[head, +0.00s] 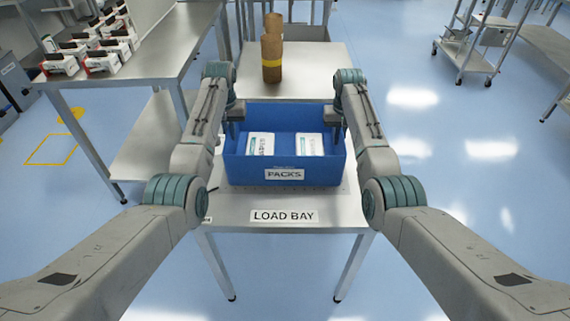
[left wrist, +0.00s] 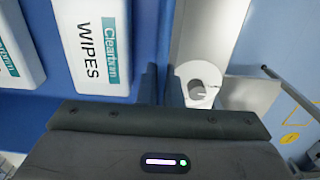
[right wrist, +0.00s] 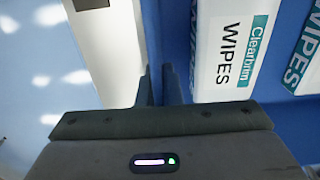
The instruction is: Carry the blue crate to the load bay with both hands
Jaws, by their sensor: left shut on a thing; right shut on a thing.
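The blue crate (head: 246,172), labelled PACKS, sits level over the metal table (head: 335,212) that carries the LOAD BAY label (head: 284,216). I cannot tell whether its base touches the table. Two white wipes packs (head: 261,145) (head: 310,144) lie inside; they also show in both wrist views (left wrist: 92,45) (right wrist: 232,48). My left gripper (head: 234,128) is shut on the crate's left wall, and my right gripper (head: 338,128) is shut on its right wall. In the wrist views the fingers straddle the walls.
Two brown cylinders (head: 271,58) stand behind the crate. A higher metal table (head: 150,72) with several white and red boxes (head: 98,62) is at the left. A wheeled trolley (head: 475,55) stands at the back right.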

